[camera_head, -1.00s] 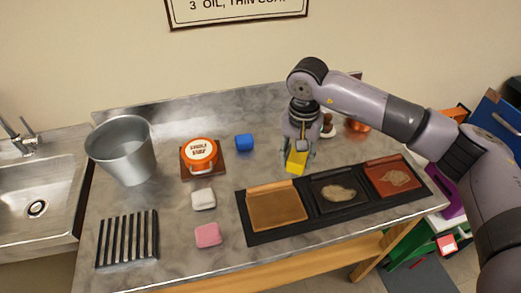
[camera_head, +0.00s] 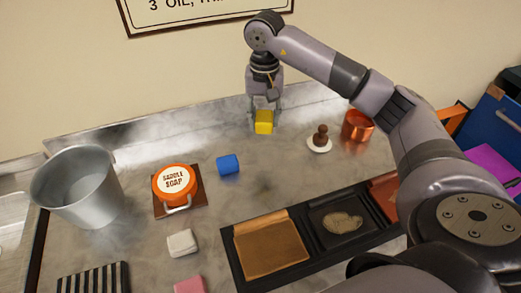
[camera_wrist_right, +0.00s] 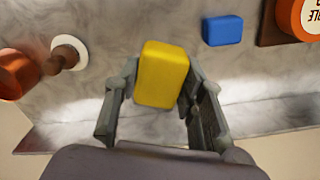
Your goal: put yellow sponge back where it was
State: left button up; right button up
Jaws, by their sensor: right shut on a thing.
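The yellow sponge (camera_head: 263,122) is a small block between the fingers of my right gripper (camera_head: 264,113), near the back of the steel table. In the right wrist view the sponge (camera_wrist_right: 162,74) sits between the two grey fingers of the right gripper (camera_wrist_right: 162,90). The gripper is shut on it. I cannot tell whether the sponge touches the table. A blue sponge (camera_head: 228,165) lies to the left and nearer the front. A white sponge (camera_head: 182,243) and a pink sponge (camera_head: 190,285) lie further forward. My left gripper is not in view.
An orange saddle soap tin (camera_head: 174,182) stands on a brown mat left of the blue sponge. A metal bucket (camera_head: 76,190) is at the left. A brown-knobbed white piece (camera_head: 320,140) and a copper pot (camera_head: 357,126) stand right. A black tray (camera_head: 300,223) lies in front. The table's back edge is close.

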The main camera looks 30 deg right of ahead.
jog(key=p, duration=0.1)
send_over(264, 160)
notch_tip(264, 160, down, 8)
jog(key=shift+w+f, duration=0.1)
jog(key=shift+f, duration=0.05)
notch_tip(264, 160, down, 4)
jog(key=shift+r+p, duration=0.1)
jog(key=shift+p, duration=0.5)
jog(key=shift+f, duration=0.35)
jog(key=shift+f, duration=0.1)
jog(key=shift+f, duration=0.1)
jog(key=o, duration=1.1)
